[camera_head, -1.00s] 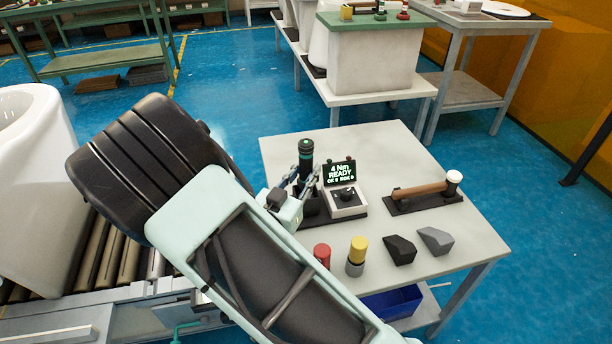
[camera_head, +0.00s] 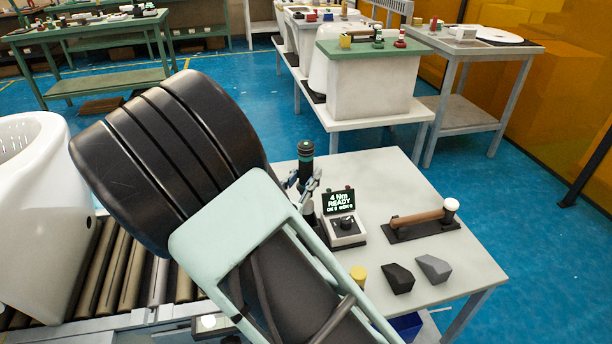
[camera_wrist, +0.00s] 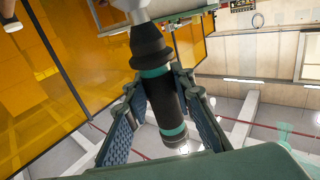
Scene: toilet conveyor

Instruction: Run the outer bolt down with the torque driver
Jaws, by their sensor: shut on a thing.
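The torque driver (camera_head: 306,152), a black cylinder with teal bands, stands upright behind the left part of the worktable's tools. It also shows in the wrist view (camera_wrist: 154,58), running down between the fingers. My gripper (camera_wrist: 160,88) is shut on the driver's body. In the head view my gripper (camera_head: 298,182) is partly covered by my arm, and the driver's lower end is hard to make out. The driver's controller (camera_head: 344,232) beside it reads 4 Nm READY. A white toilet (camera_head: 30,210) stands on the roller conveyor at left. The outer bolt is not visible.
On the white worktable (camera_head: 440,222) are a mallet (camera_head: 420,219) on a dark stand, a yellow-topped cylinder (camera_head: 358,274) and two dark wedges (camera_head: 399,279) (camera_head: 434,268). The conveyor rollers (camera_head: 125,270) lie at left. My arm covers the worktable's left side.

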